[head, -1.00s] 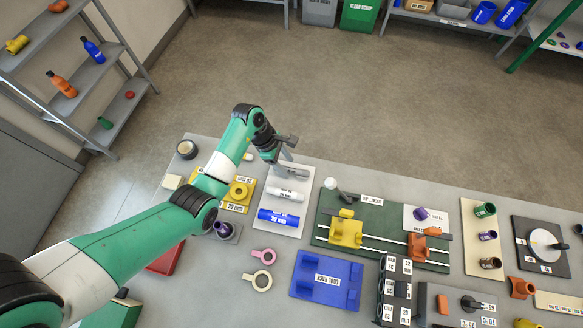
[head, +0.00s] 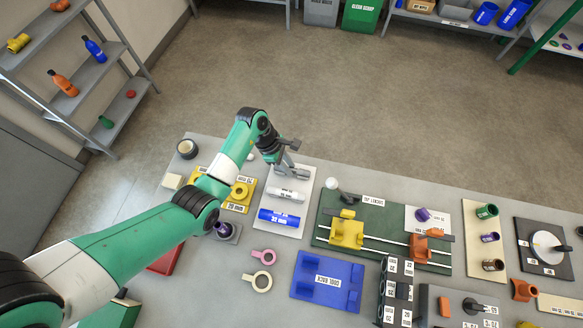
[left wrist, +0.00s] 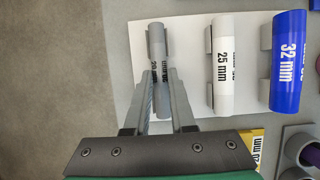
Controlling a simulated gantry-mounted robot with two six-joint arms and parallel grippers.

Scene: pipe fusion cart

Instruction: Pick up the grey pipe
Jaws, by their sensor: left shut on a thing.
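The grey pipe (left wrist: 157,42) lies at the left end of the white pipe board in the left wrist view, with a label along its side. It also shows in the head view (head: 301,174), partly covered by my gripper. My left gripper (left wrist: 160,80) has its two fingers on either side of the pipe, shut on it near its middle. In the head view the left gripper (head: 287,170) is low over the board's far end. I cannot tell whether the pipe is clear of the board. My right gripper is not in view.
A white 25 mm pipe (head: 286,195) and a blue 32 mm pipe (head: 279,217) lie beside it on the white board (head: 294,229). A green base with a yellow clamp (head: 346,232) stands to the right. A blue rack (head: 329,281) is nearer.

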